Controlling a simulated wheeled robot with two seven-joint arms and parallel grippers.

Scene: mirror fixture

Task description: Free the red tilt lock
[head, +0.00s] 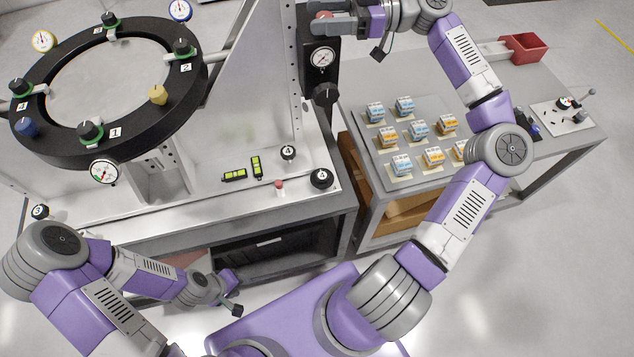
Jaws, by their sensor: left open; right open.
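A small red knob (323,15), which looks like the red tilt lock, sits at the top of a black block (318,43) on the upright post of the fixture. My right gripper (322,24) is at this knob, with its open fingers reaching in from the right around it; they partly hide it, and I cannot tell whether they touch it. The ring-shaped black mirror fixture (188,85) stands at the upper left. My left gripper (233,292) is open and empty, low in front of the bench and far from the knob.
The bench top (215,205) carries two green levels (234,175), black knobs (321,179) and a small red-topped piece (279,186). A gauge (322,58) is below the knob. The right table holds several blue and orange blocks (402,164) and a red bin (523,48).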

